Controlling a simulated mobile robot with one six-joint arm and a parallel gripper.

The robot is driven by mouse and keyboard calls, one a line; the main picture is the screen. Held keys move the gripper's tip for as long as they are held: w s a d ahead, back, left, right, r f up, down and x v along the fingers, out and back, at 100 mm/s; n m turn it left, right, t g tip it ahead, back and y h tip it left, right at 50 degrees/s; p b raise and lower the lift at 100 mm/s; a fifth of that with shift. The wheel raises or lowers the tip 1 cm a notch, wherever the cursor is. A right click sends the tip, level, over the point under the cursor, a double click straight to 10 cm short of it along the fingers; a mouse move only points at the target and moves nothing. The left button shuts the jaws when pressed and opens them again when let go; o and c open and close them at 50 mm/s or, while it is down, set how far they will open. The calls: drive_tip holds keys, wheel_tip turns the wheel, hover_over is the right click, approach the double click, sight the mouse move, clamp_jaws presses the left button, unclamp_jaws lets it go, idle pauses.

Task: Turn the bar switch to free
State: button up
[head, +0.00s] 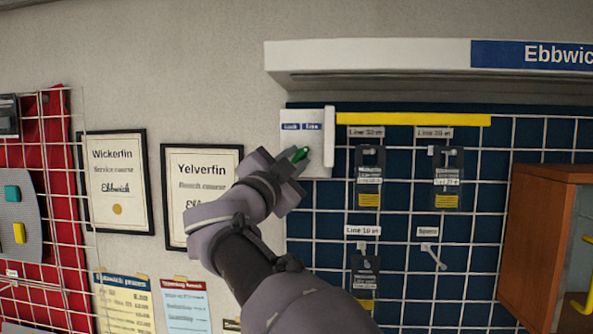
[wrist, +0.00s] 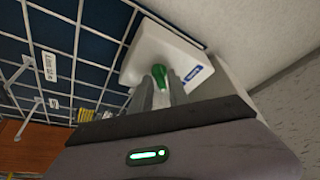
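A white switch panel (head: 291,132) with a blue two-part label (head: 302,126) is on the wall at the upper left corner of the dark blue grid board. The label seems to read Lock on the left and Free on the right. The green bar switch (head: 300,154) shows at my fingertips, slanting up to the right. My gripper (head: 293,163) is in front of the panel and hides its lower part. In the wrist view the green switch (wrist: 160,73) lies between the ends of my two fingers, which stand apart. Whether they touch it is not clear.
A yellow strip (head: 413,119) runs along the board's top, beside the panel's white upright edge (head: 329,137). Several tagged devices hang on the board, one of them (head: 369,177) right of the panel. A white ledge (head: 370,58) juts out above. A wooden cabinet (head: 535,240) stands at right.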

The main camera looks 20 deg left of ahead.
drive_tip(key=b+v, duration=0.6)
drive_tip(key=v, duration=1.1)
drive_tip(key=shift+f, duration=0.1)
drive_tip(key=w+d+f+n+g+y+b, duration=0.1)
drive_tip(key=w+d+f+n+y+b, duration=0.15)
drive_tip(key=d+f+b, duration=0.4)
drive_tip(key=w+d+f+n+g+y+b, duration=0.1)
drive_tip(key=d+f+n+g+y+b, duration=0.15)
drive_tip(key=f+b, duration=0.7)
drive_tip(key=w+d+f+n+g+y+b, duration=0.15)
drive_tip(key=d+f+n+y+b, duration=0.35)
drive_tip(key=f, duration=0.6)
drive_tip(key=s+d+f+m+g+h+b, duration=0.1)
drive_tip(key=s+d+f, duration=0.5)
drive_tip(key=f, duration=0.9)
drive_tip(key=s+d+f+m+g+h+b, duration=0.1)
drive_tip(key=s+d+f+g+h+b, duration=0.2)
drive_tip(key=f, duration=1.2)
drive_tip(key=s+d+f+m+g+h+b, duration=0.2)
drive_tip(key=s+d+f+g+b, duration=0.4)
drive_tip(key=f, duration=1)
drive_tip(key=s+d+h+b, duration=0.1)
drive_tip(key=s+d+b, duration=0.1)
drive_tip(key=s+d, duration=0.2)
drive_tip(key=shift+s+d+b, duration=0.25)
drive_tip(key=shift+s+b, duration=0.05)
drive_tip(key=shift+s, duration=0.75)
